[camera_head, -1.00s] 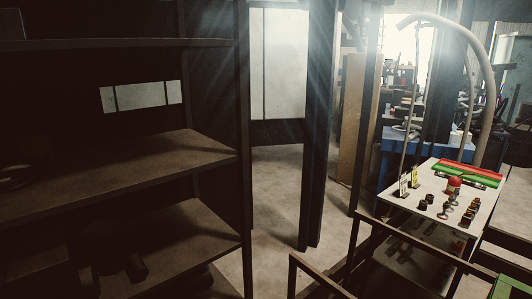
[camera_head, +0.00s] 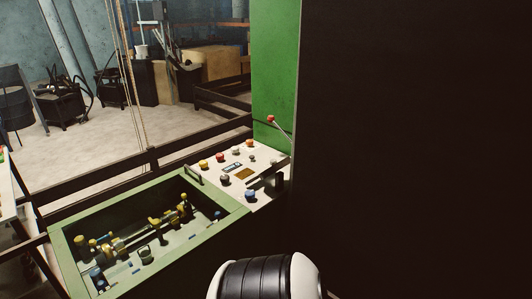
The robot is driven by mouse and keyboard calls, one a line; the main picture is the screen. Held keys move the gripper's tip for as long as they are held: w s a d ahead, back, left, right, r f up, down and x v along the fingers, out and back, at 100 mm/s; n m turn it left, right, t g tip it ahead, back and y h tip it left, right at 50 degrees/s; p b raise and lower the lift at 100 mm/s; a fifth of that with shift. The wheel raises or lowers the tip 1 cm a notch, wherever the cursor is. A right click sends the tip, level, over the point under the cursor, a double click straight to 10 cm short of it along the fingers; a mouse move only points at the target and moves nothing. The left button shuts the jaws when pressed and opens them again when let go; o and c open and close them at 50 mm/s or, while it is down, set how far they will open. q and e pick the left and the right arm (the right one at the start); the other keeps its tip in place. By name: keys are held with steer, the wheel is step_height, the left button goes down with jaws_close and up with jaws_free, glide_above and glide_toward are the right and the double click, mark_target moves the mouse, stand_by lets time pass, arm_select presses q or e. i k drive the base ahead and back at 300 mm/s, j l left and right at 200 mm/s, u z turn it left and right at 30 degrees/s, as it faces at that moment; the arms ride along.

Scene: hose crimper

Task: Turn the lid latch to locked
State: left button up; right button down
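The green machine (camera_head: 66,262) stands at the lower middle of the head view. It has a rectangular top bay with brass and dark fittings (camera_head: 150,232) in it. A small dark handle (camera_head: 193,175) sits at the bay's far corner, beside the control panel. I cannot make out a lid latch for certain, or whether it is locked. A lever with a red knob (camera_head: 271,119) rises at the far side of the control panel (camera_head: 219,181). Neither gripper is in view; only a black and white part of my own arm shows at the bottom edge.
A tall dark surface (camera_head: 420,150) fills the right side, with a green upright panel (camera_head: 274,70) along its edge. Dark rails (camera_head: 100,184) run behind the machine. Beyond them is open concrete floor (camera_head: 75,147), with crates and equipment farther back.

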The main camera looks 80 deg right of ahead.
mark_target(224, 178)
steer(key=z, duration=2.65)
steer(key=i+j+z, duration=0.2)
steer(key=z, duration=0.25)
steer(key=i+j+z, duration=0.4)
